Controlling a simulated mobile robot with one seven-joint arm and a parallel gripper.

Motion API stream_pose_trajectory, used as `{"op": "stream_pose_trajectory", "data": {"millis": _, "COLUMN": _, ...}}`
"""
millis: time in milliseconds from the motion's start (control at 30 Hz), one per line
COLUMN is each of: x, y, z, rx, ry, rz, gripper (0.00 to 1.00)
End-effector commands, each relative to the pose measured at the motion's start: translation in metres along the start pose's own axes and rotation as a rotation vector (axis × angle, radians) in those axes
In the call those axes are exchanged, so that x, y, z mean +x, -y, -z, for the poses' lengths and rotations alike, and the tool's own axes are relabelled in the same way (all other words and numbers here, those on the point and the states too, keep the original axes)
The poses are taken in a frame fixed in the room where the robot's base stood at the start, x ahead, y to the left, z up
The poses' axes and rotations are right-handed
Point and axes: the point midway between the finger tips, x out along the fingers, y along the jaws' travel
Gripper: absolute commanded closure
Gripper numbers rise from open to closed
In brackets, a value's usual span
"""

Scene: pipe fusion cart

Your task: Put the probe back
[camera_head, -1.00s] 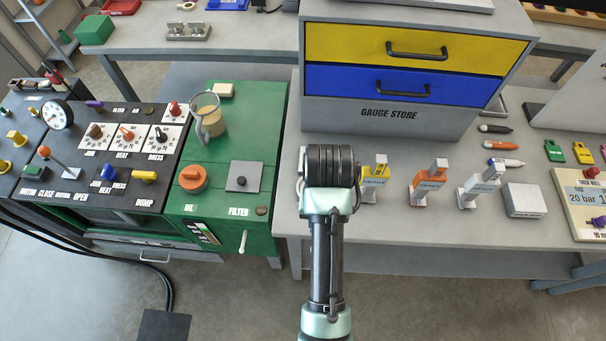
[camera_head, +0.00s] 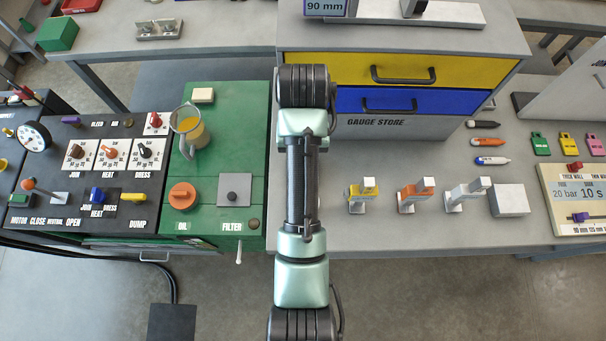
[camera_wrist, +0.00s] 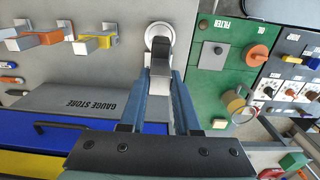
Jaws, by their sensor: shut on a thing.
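In the wrist view my gripper (camera_wrist: 160,88) is shut on a grey, block-like piece, which I take to be the probe (camera_wrist: 160,48). A pale round disc (camera_wrist: 157,30) shows around its far end. I cannot tell whether the disc belongs to the probe or to the bench, or whether they touch. The gripper is over the grey bench, between the green cabinet (camera_wrist: 222,72) and the gauge store (camera_wrist: 80,100). In the head view my own arm hides the gripper and the probe.
Yellow (camera_head: 362,194), orange (camera_head: 414,194) and white (camera_head: 467,194) gauges stand in a row on the bench, right of my arm. A pale block (camera_head: 509,199) is beside them. On the green cabinet are a jug (camera_head: 190,126) and an orange cap (camera_head: 183,195).

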Motion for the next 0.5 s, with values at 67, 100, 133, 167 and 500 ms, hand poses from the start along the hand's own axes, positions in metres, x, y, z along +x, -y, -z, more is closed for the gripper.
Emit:
{"op": "stream_pose_trajectory", "data": {"millis": 67, "x": 0.007, "y": 0.000, "z": -0.001, "rx": 0.000, "ry": 0.003, "rz": 0.000, "gripper": 1.00}}
{"op": "stream_pose_trajectory", "data": {"millis": 100, "x": 0.013, "y": 0.000, "z": -0.001, "rx": 0.000, "ry": 0.005, "rz": 0.000, "gripper": 1.00}}
{"op": "stream_pose_trajectory", "data": {"millis": 133, "x": 0.019, "y": 0.000, "z": -0.002, "rx": 0.000, "ry": 0.006, "rz": 0.000, "gripper": 1.00}}
{"op": "stream_pose_trajectory", "data": {"millis": 167, "x": 0.025, "y": 0.000, "z": -0.002, "rx": 0.000, "ry": 0.005, "rz": 0.000, "gripper": 1.00}}
{"op": "stream_pose_trajectory", "data": {"millis": 500, "x": 0.067, "y": 0.000, "z": -0.001, "rx": 0.000, "ry": 0.004, "rz": 0.000, "gripper": 1.00}}
